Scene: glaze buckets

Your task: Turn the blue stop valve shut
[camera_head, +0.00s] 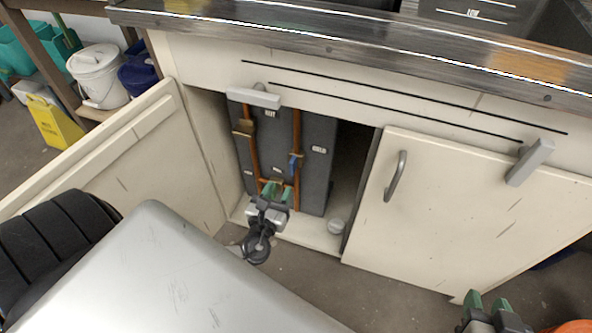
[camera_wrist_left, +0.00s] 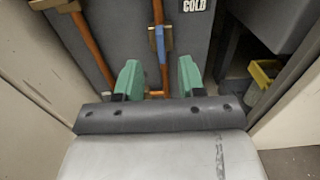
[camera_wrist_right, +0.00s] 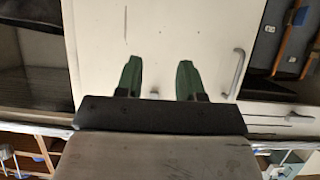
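The blue stop valve (camera_head: 296,164) sits on the right copper pipe inside the open cabinet, near the COLD label. In the left wrist view its blue handle (camera_wrist_left: 163,48) appears to lie along the pipe, beside a brass body. My left gripper (camera_head: 274,190) is inside the cabinet opening, below and slightly left of the valve. Its green fingers (camera_wrist_left: 159,72) are apart with nothing between them; the valve is beyond the fingertips, untouched as far as I can see. My right gripper (camera_head: 487,302) is open and empty, low in front of the closed right door.
A brass valve (camera_head: 244,127) is on the left pipe, near the HOT label. The left cabinet door (camera_head: 130,140) stands open; the right door (camera_head: 450,200) is shut. The counter edge (camera_head: 350,48) overhangs above. A small grey round object (camera_head: 337,227) is on the cabinet floor.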

